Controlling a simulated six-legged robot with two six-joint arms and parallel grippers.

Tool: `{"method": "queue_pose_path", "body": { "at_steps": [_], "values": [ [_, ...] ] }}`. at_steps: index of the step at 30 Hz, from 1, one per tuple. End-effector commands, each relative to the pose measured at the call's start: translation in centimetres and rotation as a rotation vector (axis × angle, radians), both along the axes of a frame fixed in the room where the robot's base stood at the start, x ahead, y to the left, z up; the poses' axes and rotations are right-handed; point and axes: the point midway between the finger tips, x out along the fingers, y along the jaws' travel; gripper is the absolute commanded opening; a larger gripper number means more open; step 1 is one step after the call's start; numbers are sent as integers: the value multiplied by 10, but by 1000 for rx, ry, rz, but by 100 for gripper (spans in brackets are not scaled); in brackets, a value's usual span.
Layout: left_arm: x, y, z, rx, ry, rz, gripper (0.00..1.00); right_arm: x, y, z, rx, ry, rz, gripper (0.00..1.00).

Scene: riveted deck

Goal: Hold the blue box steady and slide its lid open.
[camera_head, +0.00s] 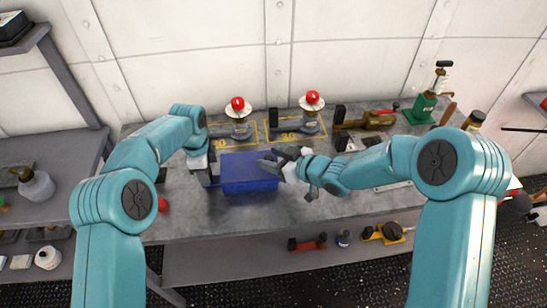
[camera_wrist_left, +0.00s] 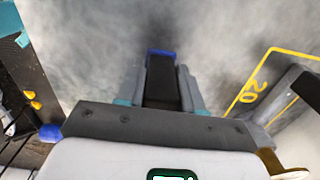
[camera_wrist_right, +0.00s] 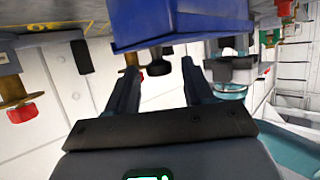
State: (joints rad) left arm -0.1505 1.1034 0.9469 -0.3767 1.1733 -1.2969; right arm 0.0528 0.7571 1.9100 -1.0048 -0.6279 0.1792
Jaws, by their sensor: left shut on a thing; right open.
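The blue box (camera_head: 252,187) sits on the grey workbench with its flat blue lid (camera_head: 240,167) on top. The lid appears to cover the box. My left gripper (camera_head: 212,179) is at the box's left side and shut on it. In the left wrist view the left fingers (camera_wrist_left: 162,75) hide most of the box, and only a blue edge (camera_wrist_left: 160,52) shows. My right gripper (camera_head: 271,160) is open at the lid's right end. In the right wrist view its fingers (camera_wrist_right: 160,75) are apart with nothing between them, close to the blue box (camera_wrist_right: 190,22).
Two red-topped devices (camera_head: 238,104) (camera_head: 312,101) stand behind the box by yellow floor markings. A green hand press (camera_head: 422,106) and a brass-coloured tool (camera_head: 368,121) are at the back right. The bench front (camera_head: 240,220) is clear. A lower shelf holds small tools.

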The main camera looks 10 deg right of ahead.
Motion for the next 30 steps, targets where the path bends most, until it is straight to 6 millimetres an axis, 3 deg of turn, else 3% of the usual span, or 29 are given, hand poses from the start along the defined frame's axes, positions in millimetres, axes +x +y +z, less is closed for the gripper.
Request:
{"method": "queue_pose_path", "body": {
  "at_steps": [5,9,10,16,24,30],
  "values": [
    [0,0,-2,0,1,0,0,0,0,0,0,0,0,48],
    [0,0,-2,0,1,0,0,0,0,0,0,0,0,3],
    [0,0,-2,0,1,0,0,0,0,0,0,0,-1,0],
    [0,0,-1,0,1,0,0,1,-8,0,2,0,-5,0],
    [0,1,-1,0,1,0,0,-1,-72,1,1,-5,-9,0],
    [0,1,-1,1,1,0,0,-3,-97,1,1,-2,-5,0]
  ]
}}
